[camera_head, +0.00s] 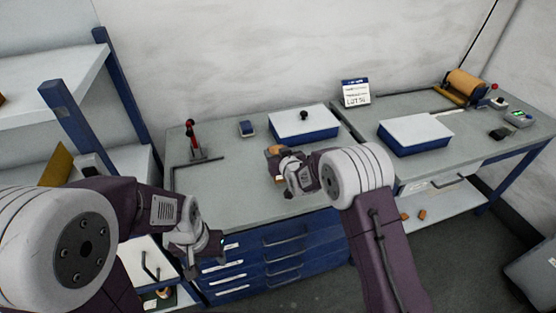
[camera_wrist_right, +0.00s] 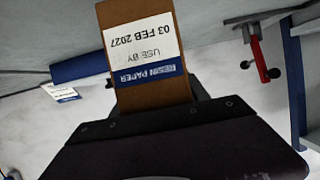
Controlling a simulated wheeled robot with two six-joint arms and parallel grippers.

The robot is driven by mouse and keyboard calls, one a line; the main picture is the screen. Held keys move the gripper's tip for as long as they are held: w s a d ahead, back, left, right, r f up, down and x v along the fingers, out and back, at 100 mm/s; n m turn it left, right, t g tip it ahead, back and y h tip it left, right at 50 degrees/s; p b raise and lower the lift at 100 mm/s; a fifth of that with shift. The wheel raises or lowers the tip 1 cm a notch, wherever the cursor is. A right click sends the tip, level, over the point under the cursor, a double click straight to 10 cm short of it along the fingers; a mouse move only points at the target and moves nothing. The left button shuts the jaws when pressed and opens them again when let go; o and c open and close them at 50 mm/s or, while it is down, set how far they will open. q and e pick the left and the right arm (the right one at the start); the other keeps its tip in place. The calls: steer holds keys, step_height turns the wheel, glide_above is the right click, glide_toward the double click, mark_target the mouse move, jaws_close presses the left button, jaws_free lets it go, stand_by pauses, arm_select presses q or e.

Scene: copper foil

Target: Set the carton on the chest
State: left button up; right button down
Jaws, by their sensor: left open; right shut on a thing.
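The carton (camera_head: 274,151) is a small brown box, mostly hidden behind my right gripper (camera_head: 281,163) in the head view. In the right wrist view the carton (camera_wrist_right: 150,60) shows a white and blue label reading resin paper, use by 03 FEB 2027, upside down. My right gripper (camera_wrist_right: 155,98) is shut on it, over the chest's top; I cannot tell whether the carton touches that top. The chest (camera_head: 236,187) has a grey top and blue drawers with bar handles. My left gripper (camera_head: 208,250) is open and empty in front of the chest's left drawers.
On the chest top stand a red-handled tool (camera_head: 194,142), a small blue box (camera_head: 246,128) and a white-lidded blue case (camera_head: 303,124). A bench (camera_head: 375,108) at right holds another white-lidded case (camera_head: 416,133), a sign (camera_head: 355,92) and a brown roll (camera_head: 466,84). The chest top's left middle is clear.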

step_height(320, 180, down, 4)
steer(key=shift+r, duration=0.25)
steer(key=shift+f, duration=0.25)
steer(key=shift+f, duration=0.2)
steer(key=c, duration=0.6)
jaws_free()
steer(key=shift+r, duration=0.2)
steer(key=shift+s+r, duration=0.15)
steer(key=shift+s, duration=0.05)
steer(key=v, duration=1.1)
steer(key=shift+s+r, duration=0.1)
steer(key=shift+s, duration=0.25)
